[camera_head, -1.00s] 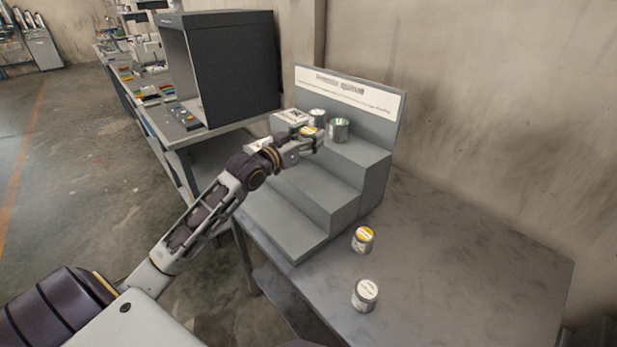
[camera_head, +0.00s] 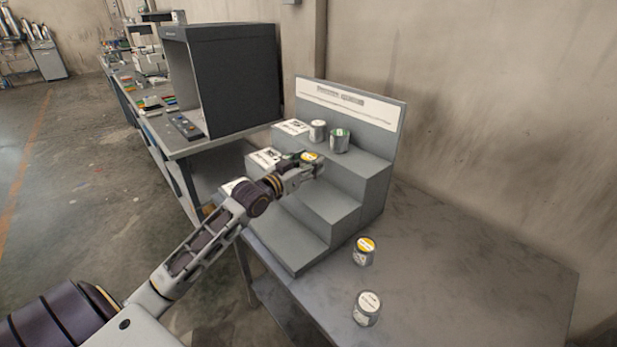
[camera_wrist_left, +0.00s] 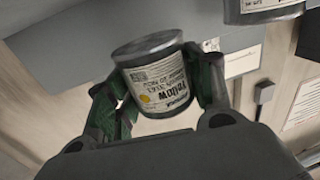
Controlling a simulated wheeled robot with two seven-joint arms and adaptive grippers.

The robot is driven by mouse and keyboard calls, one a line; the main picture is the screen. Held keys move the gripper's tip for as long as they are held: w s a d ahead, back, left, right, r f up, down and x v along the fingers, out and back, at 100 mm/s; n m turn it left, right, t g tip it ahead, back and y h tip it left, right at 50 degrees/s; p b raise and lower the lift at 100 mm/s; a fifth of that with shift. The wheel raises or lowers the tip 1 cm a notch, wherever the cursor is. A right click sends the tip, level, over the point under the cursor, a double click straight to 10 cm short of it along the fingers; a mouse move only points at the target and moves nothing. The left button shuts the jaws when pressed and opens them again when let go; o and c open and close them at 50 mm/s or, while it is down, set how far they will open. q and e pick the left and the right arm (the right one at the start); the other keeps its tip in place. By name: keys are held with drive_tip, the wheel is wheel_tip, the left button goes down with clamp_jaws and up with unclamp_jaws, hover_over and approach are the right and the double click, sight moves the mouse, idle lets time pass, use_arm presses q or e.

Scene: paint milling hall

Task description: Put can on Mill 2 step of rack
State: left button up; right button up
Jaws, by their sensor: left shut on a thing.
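A can with a yellow-topped lid (camera_head: 309,157) is held in my left gripper (camera_head: 308,165). In the left wrist view the can (camera_wrist_left: 155,75) shows a "Yellow" label and sits between the green finger pads of the left gripper (camera_wrist_left: 160,92). The grey stepped rack (camera_head: 335,206) stands on the table, and the held can is in front of the top step, over the middle step. I cannot tell whether it touches the step. My right gripper is not in view.
A yellow-lidded can (camera_head: 364,251) and a white-lidded can (camera_head: 366,308) stand on the table (camera_head: 470,260). A dark booth (camera_head: 235,80) stands behind left.

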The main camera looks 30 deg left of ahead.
use_arm(q)
drive_tip(key=shift+f, duration=2.45)
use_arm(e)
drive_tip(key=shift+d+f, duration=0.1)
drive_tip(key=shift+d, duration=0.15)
use_arm(q)
drive_tip(key=o, duration=1.1)
drive_tip(key=shift+f, duration=0.1)
drive_tip(key=shift+o, duration=0.2)
drive_tip(key=s+a, duration=0.2)
drive_tip(key=s, duration=0.9)
drive_tip(key=shift+s+b, duration=0.35)
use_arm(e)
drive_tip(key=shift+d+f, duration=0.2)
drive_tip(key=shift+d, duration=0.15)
use_arm(q)
drive_tip(key=shift+a, duration=0.1)
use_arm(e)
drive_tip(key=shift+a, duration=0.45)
